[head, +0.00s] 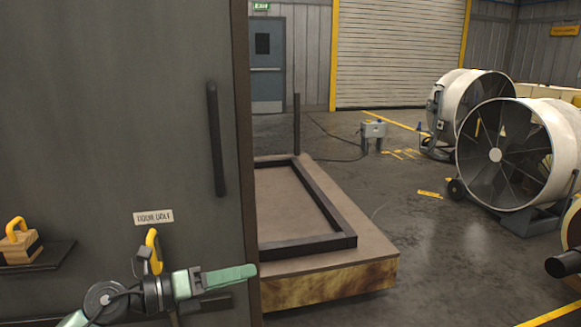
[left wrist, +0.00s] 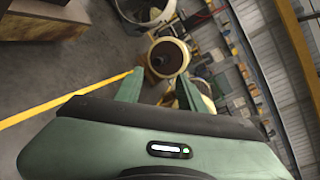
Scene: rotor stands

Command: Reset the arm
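My left arm comes in from the lower left of the head view. Its left gripper (head: 250,271) has pale green fingers pointing right, in front of the dark door's right edge. In the left wrist view the two green fingers (left wrist: 157,76) stand apart with nothing between them, so the gripper is open and empty. A yellow handle (head: 152,250) shows just above the wrist, under a label (head: 153,217) that seems to read "DOOR BOLT"; its lower part is hidden by my arm. My right gripper is in neither view.
A large dark door (head: 120,110) with a black bar handle (head: 216,140) fills the left. A shelf (head: 40,257) there holds a yellow-handled block (head: 18,240). A low framed platform (head: 330,283) lies beyond. Large fans (head: 505,155) stand right. Floor between is open.

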